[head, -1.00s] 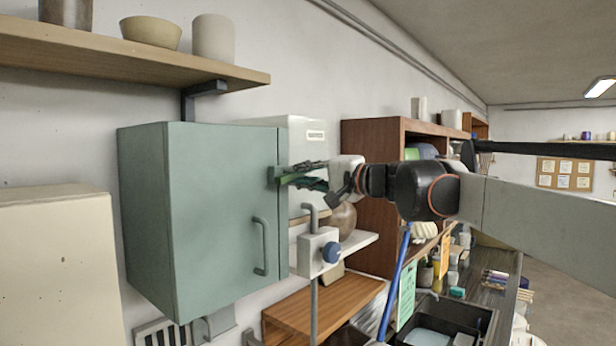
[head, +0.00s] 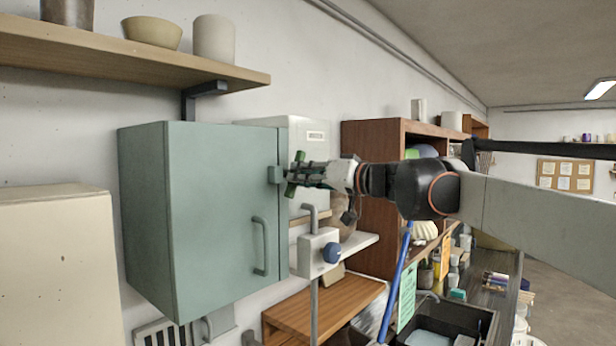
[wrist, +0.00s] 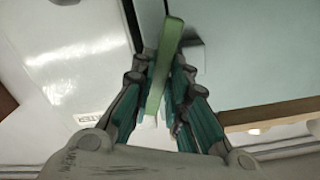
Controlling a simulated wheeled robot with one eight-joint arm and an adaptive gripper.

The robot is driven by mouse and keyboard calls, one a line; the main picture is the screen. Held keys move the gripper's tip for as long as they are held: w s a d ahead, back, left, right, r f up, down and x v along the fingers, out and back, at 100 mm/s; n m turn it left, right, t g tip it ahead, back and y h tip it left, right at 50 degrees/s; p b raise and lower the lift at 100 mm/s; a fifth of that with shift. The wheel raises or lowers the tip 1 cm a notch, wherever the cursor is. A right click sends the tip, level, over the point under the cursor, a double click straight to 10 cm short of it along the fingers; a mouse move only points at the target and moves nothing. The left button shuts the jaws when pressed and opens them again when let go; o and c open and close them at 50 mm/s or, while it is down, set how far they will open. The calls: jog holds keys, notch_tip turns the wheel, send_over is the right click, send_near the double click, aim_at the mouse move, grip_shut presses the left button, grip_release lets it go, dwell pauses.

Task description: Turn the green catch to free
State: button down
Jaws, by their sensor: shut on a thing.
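The green catch (head: 291,189) is at the right edge of the closed teal cabinet (head: 215,215), by a small grey-green block (head: 274,174). In the head view its bar stands nearly upright, tilted a little, with ends showing above and below my fingers. My gripper (head: 301,174) reaches it from the right and is shut on it. In the wrist view the catch (wrist: 164,65) runs between the two fingers of my gripper (wrist: 161,80). The fingers hide its middle in the head view.
A curved grey handle (head: 260,246) is lower on the cabinet door. A wooden shelf (head: 130,52) with pots is above, and a brown shelf unit (head: 370,160) is behind my wrist.

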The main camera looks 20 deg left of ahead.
jog(key=n, duration=0.4)
jog(key=shift+f+n, duration=0.1)
jog(key=shift+n, duration=0.2)
dwell(0.3)
jog(key=c, duration=1.6)
grip_release()
jog(key=shift+o, duration=0.2)
jog(key=v, duration=1.2)
